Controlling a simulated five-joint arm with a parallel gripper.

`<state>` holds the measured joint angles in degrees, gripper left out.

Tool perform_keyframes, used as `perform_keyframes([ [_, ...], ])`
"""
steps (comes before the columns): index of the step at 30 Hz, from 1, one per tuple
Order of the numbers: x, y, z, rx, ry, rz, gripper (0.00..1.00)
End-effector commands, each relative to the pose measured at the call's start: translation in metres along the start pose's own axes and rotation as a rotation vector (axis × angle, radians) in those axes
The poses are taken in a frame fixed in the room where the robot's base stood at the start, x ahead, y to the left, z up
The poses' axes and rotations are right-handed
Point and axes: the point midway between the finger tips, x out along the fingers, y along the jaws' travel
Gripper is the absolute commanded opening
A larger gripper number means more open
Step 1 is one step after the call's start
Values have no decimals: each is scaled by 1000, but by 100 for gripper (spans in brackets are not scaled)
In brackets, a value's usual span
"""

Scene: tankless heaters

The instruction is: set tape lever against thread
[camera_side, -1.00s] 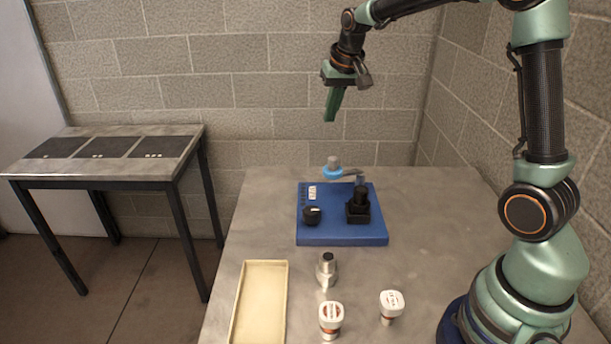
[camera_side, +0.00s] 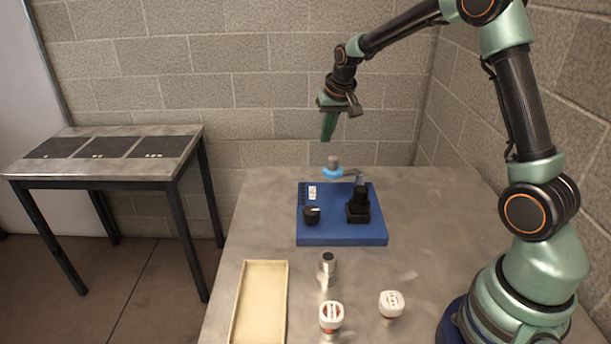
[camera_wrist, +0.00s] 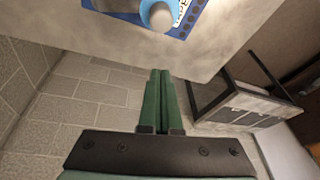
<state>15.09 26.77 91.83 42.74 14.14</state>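I cannot tell for sure which part is the tape lever or which is the thread. A light blue round piece with a grey top (camera_side: 333,171) stands at the back edge of a blue board (camera_side: 343,236), with a grey arm (camera_side: 349,177) reaching right from it. The light blue piece also shows at the top of the wrist view (camera_wrist: 158,14). My gripper (camera_side: 328,139) hangs above and behind it, clear of it, fingers down. In the wrist view its two green fingers (camera_wrist: 159,72) lie side by side with nothing visible between them.
The board carries a black knob (camera_side: 312,215), a black block (camera_side: 358,210) and a white label (camera_side: 312,193). In front are a metal fitting (camera_side: 327,268), two white-capped pieces (camera_side: 331,316) (camera_side: 391,303) and a beige tray (camera_side: 262,305). A side table (camera_side: 185,150) stands left.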

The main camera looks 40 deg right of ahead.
Motion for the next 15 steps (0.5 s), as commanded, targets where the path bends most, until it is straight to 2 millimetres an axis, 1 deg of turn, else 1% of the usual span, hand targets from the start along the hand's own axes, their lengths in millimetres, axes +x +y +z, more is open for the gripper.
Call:
perform_keyframes([
  [1,9,1,1,0,-4,2,0],
  [6,34,3,0,0,-1,2,0],
  [15,23,2,25,1,-1,-2,0],
])
